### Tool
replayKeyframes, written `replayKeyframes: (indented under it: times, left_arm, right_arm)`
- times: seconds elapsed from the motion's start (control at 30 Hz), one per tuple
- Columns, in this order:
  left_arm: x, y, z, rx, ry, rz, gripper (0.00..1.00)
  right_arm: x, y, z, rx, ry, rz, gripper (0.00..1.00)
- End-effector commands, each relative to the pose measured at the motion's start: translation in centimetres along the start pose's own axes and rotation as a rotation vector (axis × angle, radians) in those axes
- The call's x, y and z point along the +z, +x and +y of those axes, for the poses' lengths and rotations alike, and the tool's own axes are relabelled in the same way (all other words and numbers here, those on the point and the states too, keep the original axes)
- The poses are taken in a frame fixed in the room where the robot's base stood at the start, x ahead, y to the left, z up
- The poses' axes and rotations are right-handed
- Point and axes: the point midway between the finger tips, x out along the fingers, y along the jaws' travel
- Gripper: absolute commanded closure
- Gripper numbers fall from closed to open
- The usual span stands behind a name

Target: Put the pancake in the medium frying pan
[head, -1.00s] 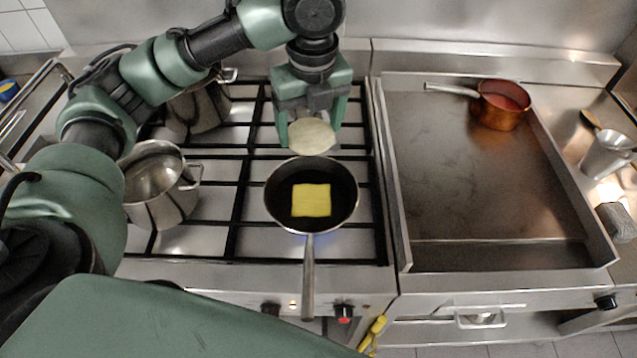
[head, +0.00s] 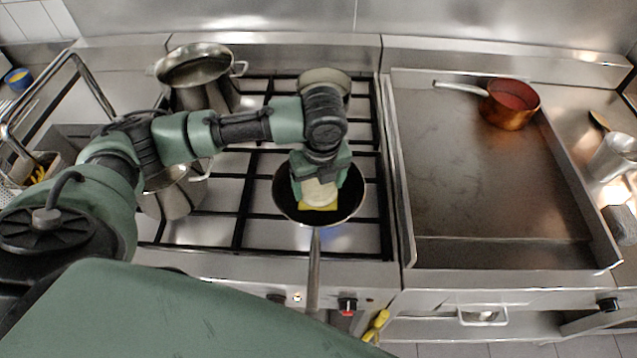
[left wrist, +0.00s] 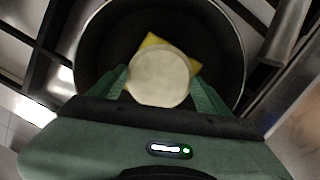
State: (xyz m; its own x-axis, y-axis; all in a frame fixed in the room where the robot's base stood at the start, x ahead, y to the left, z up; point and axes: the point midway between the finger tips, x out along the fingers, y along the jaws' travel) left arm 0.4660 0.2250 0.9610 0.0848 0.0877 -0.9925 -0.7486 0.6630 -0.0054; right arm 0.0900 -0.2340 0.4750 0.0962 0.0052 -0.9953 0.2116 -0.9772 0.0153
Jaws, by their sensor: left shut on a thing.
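The pale round pancake (head: 320,192) is between the fingers of my left gripper (head: 319,196), which is shut on it. The frying pan (head: 284,203), dark with a long handle toward the front, stands on the hob directly under it. A yellow square (head: 306,207) lies in the pan, partly covered by the pancake. In the left wrist view the pancake (left wrist: 160,77) lies over the yellow square (left wrist: 150,41), inside the outline of the pan (left wrist: 212,28). I cannot tell whether the pancake touches the yellow square. My right gripper is not in view.
A tall steel pot (head: 196,75) stands at the back left of the hob, with a lower pot (head: 172,195) in front of it. Another pan (head: 325,78) is behind my left wrist. A copper saucepan (head: 511,105) sits on the otherwise clear griddle (head: 470,190).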

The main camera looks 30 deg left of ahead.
Motion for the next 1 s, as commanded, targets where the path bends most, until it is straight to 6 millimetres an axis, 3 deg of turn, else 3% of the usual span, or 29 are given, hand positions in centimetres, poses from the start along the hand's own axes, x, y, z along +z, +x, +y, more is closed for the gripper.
replayKeyframes:
  times: [0.4, 0.43, 0.5, 0.83, 1.0]
  left_arm:
    - [-0.1, 0.7, 0.0, 0.0, 0.001, 0.0, 0.63]
    - [-0.1, 0.8, 0.0, 0.0, 0.001, -0.001, 0.2]
    - [-0.1, 0.8, 0.0, -0.001, 0.001, -0.001, 0.01]
    - [-0.1, 0.6, 0.0, -0.001, 0.001, -0.001, 0.01]
    - [0.0, -1.0, -0.1, -0.005, 0.001, -0.002, 0.01]
  right_arm:
    - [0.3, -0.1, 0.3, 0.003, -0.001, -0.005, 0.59]
    - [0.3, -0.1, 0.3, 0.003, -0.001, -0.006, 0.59]
    - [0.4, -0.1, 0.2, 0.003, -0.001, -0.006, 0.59]
    - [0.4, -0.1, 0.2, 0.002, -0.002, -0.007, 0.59]
    - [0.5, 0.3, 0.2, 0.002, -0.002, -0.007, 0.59]
